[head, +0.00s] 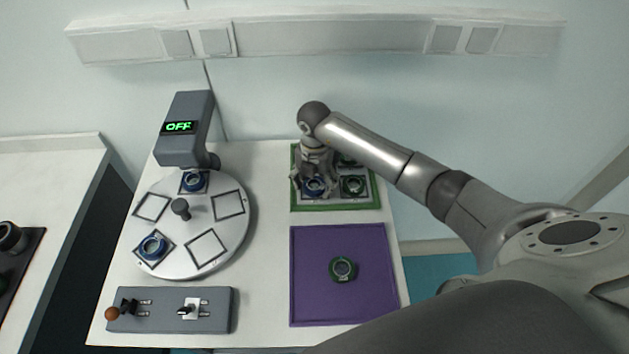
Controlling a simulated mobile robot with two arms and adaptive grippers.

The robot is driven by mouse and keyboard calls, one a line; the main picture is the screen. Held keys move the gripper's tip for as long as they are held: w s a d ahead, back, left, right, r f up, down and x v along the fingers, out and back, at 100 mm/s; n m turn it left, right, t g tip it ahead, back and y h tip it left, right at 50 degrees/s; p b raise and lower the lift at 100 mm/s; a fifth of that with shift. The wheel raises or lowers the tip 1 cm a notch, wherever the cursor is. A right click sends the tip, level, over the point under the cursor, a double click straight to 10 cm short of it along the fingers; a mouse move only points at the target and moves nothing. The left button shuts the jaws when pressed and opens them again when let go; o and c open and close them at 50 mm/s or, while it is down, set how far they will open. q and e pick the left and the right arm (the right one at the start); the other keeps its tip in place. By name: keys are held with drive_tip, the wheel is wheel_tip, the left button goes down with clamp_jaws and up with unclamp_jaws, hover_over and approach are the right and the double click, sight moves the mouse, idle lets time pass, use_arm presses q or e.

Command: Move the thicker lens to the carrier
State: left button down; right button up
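My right gripper (315,188) is over the green-rimmed tray (336,207) at the back. Its fingers look spread on either side of a blue-ringed lens (314,187) in the tray's front left place, and the lens appears to sit in the tray. A green-ringed lens (353,186) sits beside it; another, behind, is partly hidden by my arm. A green-ringed lens (343,269) lies on the purple mat (311,304). The round white disc (228,250) holds blue-ringed lenses at its back (194,181) and front left (153,247). I cannot tell which lens is thicker. My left gripper is out of view.
A grey device (187,130) reading "OFF" overhangs the disc's back. Two square places on the disc's right and one at left look empty. A grey control panel (215,322) with levers lies in front. Another table (45,190) stands left across a dark gap.

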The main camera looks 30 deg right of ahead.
sight(315, 184)
drive_tip(key=shift+s+f, duration=0.15)
drive_tip(key=shift+f, duration=0.25)
drive_tip(key=shift+r, duration=0.1)
drive_tip(key=shift+r, duration=0.15)
wheel_tip(315, 184, up, 13)
drive_tip(key=b, duration=0.1)
drive_tip(key=shift+r, duration=0.15)
idle(0.4)
